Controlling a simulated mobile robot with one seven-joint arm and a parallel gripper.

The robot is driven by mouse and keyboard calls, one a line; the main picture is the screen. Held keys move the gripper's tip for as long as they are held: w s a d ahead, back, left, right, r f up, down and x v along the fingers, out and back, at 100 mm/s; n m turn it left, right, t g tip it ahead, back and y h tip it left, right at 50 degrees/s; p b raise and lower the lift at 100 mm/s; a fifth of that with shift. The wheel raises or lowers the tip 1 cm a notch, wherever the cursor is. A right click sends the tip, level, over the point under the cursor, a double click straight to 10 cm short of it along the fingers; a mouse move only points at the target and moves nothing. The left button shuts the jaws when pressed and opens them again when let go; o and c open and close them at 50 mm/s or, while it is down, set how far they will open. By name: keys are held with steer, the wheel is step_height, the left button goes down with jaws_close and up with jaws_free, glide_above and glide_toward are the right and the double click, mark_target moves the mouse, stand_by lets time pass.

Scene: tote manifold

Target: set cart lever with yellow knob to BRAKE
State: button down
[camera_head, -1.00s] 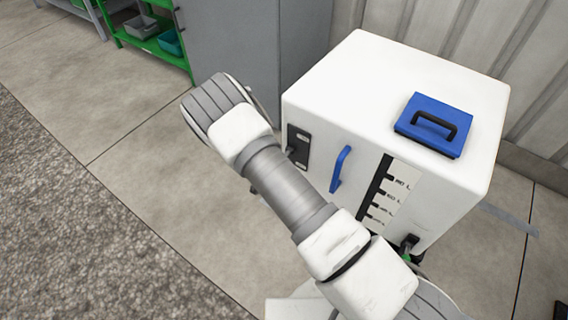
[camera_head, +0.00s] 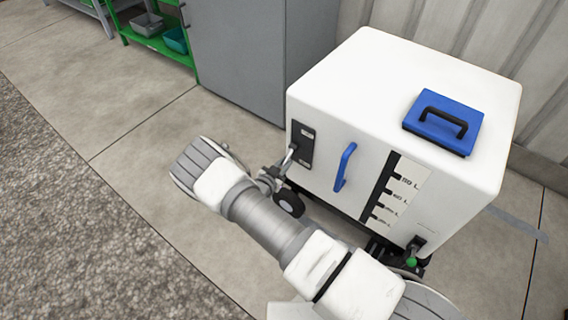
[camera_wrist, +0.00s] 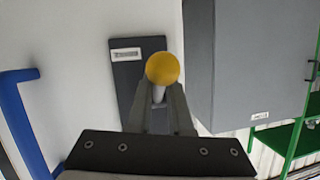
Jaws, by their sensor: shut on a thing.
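The lever's yellow knob (camera_wrist: 162,68) shows in the wrist view, in front of a dark plate (camera_wrist: 128,72) on the cart's white face. My gripper (camera_wrist: 160,96) is shut on the lever, its two fingers on either side of the pale shaft just below the knob. In the head view the cart (camera_head: 400,85) is a white box, and the lever (camera_head: 289,158) slants down and left from its dark plate (camera_head: 301,143). My gripper (camera_head: 272,176) is at the lever's outer end, where the knob is hidden. The plate's small labels are unreadable.
A blue vertical handle (camera_head: 345,166) is right of the plate; it is at the left in the wrist view (camera_wrist: 20,120). A second lever with a green knob (camera_head: 411,262) sits low at the cart's right. A grey cabinet (camera_head: 255,50) and green shelf (camera_head: 150,42) stand behind.

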steer(key=shift+w, duration=0.1)
steer(key=c, duration=0.8)
jaws_free()
steer(key=shift+c, duration=0.2)
steer(key=p+v, duration=0.5)
steer(key=v, duration=1.2)
steer(key=shift+r, duration=0.15)
